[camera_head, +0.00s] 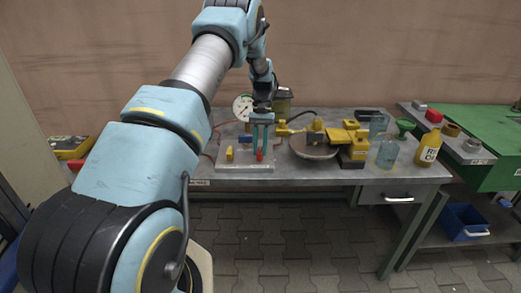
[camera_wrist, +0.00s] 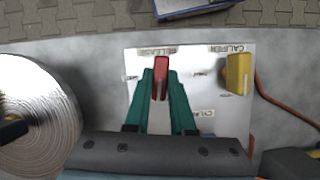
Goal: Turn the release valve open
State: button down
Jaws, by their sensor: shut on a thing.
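The release valve is a red handle (camera_wrist: 161,66) beside a "RELEASE" label on a pale panel (camera_wrist: 205,60) in the wrist view. The teal fingers of my gripper (camera_wrist: 161,88) are shut on the red handle, one on each side. The handle's far end sticks out past the fingertips, pointing toward the top of the picture; its base is hard to see. In the head view my gripper (camera_head: 261,148) points down over the panel (camera_head: 238,166), with the red handle (camera_head: 259,156) small at its tips.
A yellow lever (camera_wrist: 239,74) stands on the same panel, right of the red handle in the wrist view. A round metal disc (camera_head: 318,152) with yellow caliper parts (camera_head: 355,150) lies to the right. A gauge (camera_head: 243,107), bottles (camera_head: 428,148) and a green funnel (camera_head: 404,126) also share the bench area.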

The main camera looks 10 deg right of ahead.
jog(key=shift+n, duration=0.7)
jog(key=shift+h, duration=0.3)
jog(key=c, duration=0.8)
grip_release()
jog(key=shift+o, duration=0.2)
jog(key=b+v, duration=0.2)
jog(key=v, duration=0.9)
jog(key=shift+b, duration=0.3)
jog(key=shift+w+a, duration=0.1)
jog(key=shift+w, duration=0.05)
